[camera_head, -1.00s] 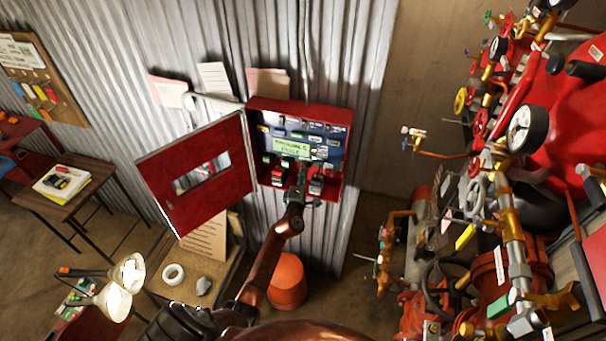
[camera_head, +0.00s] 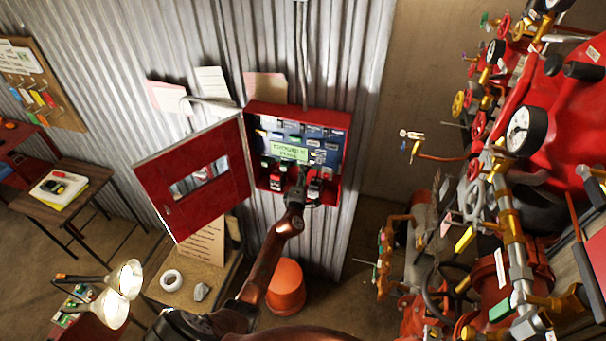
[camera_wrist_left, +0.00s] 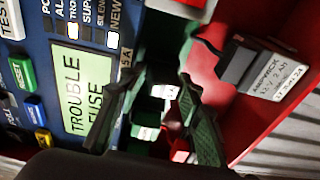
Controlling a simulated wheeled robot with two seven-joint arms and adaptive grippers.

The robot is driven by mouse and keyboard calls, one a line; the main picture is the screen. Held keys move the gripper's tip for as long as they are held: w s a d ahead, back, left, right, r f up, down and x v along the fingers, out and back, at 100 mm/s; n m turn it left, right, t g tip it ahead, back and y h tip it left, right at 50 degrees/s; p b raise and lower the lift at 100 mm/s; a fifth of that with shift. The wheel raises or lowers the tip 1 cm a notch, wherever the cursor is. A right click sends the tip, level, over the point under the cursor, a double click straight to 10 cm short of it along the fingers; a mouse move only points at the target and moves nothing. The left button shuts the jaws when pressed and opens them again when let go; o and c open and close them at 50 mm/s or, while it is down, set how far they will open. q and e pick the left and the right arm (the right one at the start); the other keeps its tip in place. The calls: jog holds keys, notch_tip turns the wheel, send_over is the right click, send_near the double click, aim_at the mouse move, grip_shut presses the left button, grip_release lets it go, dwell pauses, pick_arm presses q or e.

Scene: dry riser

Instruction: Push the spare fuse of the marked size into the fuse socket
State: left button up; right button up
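My left gripper (camera_head: 300,186) is inside the lower part of the open red panel box (camera_head: 343,168), below the lit green display (camera_head: 288,153). In the left wrist view its two dark fingers (camera_wrist_left: 160,75) stand apart around a small white piece (camera_wrist_left: 164,92). I cannot tell whether they grip it or whether it is a fuse. A "5 A" label (camera_wrist_left: 126,58) sits beside the display, which reads "TROUBLE FUSE" (camera_wrist_left: 85,95). A green piece with a white label (camera_wrist_left: 145,131) lies by the fingers. The fuse socket is not clearly visible. My right gripper is not in view.
A dark battery (camera_wrist_left: 262,72) with a white label stands near the fingers. The box's red door (camera_head: 195,180) hangs open to the left.

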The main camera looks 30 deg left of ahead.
pick_arm(q)
jog(key=shift+o, duration=0.9)
jog(key=shift+r, duration=0.1)
jog(key=v, duration=1.2)
jog(key=shift+c, duration=0.3)
